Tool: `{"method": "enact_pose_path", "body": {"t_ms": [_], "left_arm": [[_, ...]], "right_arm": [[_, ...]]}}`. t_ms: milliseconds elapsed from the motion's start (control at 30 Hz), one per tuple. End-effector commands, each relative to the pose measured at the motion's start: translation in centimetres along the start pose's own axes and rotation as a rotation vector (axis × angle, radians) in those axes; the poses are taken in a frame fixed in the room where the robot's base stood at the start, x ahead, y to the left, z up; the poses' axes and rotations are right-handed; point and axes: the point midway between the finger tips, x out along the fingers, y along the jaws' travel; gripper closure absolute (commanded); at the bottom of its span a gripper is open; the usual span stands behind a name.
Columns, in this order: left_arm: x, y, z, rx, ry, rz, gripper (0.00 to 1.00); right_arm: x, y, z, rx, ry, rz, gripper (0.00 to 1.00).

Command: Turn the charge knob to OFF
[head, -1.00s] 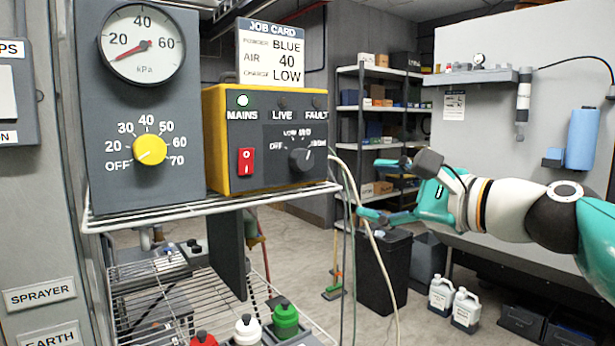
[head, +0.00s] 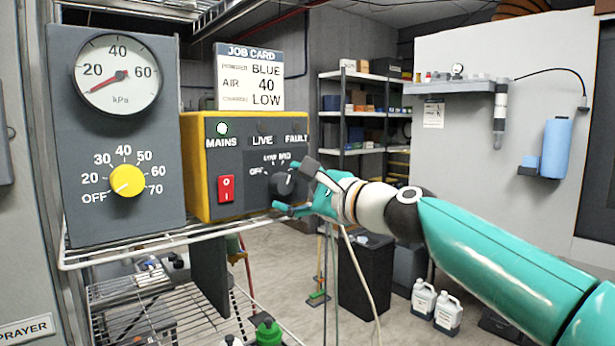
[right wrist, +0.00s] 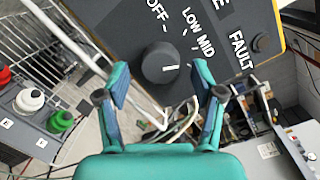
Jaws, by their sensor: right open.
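The dark round charge knob (head: 283,184) is on the front of the yellow and grey control box (head: 195,170), below the LIVE and FAULT labels. It also shows in the right wrist view (right wrist: 160,62). Its white mark points away from OFF, toward the MID side or beyond; the exact setting is unclear. My right gripper (head: 296,187) is open in front of the knob, one finger above and one below it in the head view. In the right wrist view the empty fingers (right wrist: 160,80) are spread wider than the knob, which lies just ahead of their tips. My left gripper is not in view.
A yellow knob (head: 127,180) is on the gauge panel. A job card (head: 250,77) stands on the box. Pale cables hang beneath the box beside the wire shelf (head: 90,256).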

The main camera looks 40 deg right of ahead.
Motion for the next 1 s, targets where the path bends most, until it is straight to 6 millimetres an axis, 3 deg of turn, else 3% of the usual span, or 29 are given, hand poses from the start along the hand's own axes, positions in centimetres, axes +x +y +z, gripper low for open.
{"method": "enact_pose_path", "body": {"t_ms": [200, 500, 867, 900, 1000], "left_arm": [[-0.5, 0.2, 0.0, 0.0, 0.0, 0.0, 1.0], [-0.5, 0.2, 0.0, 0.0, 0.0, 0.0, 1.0], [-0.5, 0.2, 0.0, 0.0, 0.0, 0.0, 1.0], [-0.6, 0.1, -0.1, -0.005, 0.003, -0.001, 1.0], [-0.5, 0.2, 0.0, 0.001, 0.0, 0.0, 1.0]], "right_arm": [[1.6, -0.1, 0.0, 0.001, 0.001, -0.002, 0.33], [1.8, -0.1, 0.0, 0.0, 0.001, -0.002, 0.33], [1.7, -0.1, -0.1, 0.0, 0.001, -0.001, 0.92], [0.8, -2.6, -4.0, 0.001, 0.013, -0.01, 0.91], [1.4, -1.0, -1.1, -0.004, -0.001, -0.007, 1.0]]}}
